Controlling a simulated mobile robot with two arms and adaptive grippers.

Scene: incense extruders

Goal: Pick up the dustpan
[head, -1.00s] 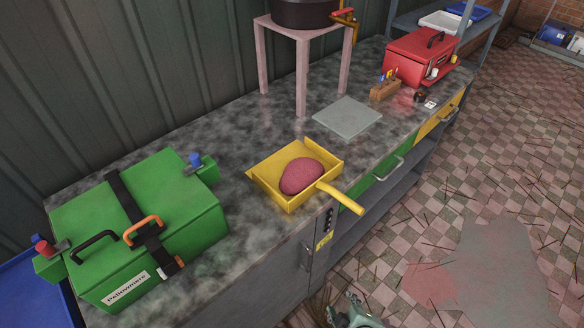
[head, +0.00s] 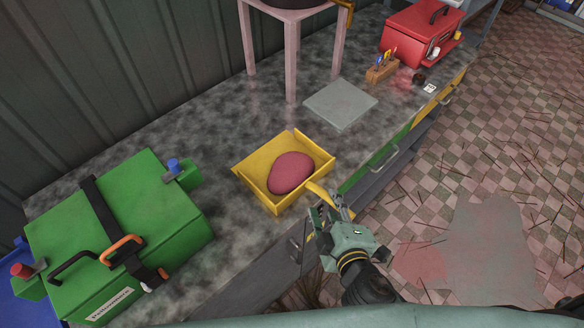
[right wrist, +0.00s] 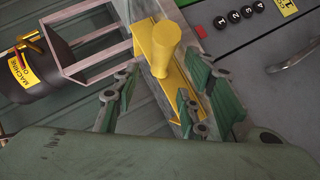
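The yellow dustpan (head: 247,172) lies on the grey mottled worktop with a dark pink lump (head: 291,172) in its pan. Its handle points toward the worktop's front edge. My right gripper (head: 328,207) is at the outer end of the handle and hides part of it. In the right wrist view the handle (right wrist: 163,50) points toward the camera, between the spread fingers of the right gripper (right wrist: 165,95). The fingers stand apart, with no clear grip on the handle. My left gripper is not in view.
A green case (head: 120,235) stands left of the dustpan. A grey slab (head: 340,103) lies behind it, with a pink stool (head: 291,60) further back. A red box (head: 422,35) and a wooden holder (head: 382,72) are at the far right. Worktop around the dustpan is clear.

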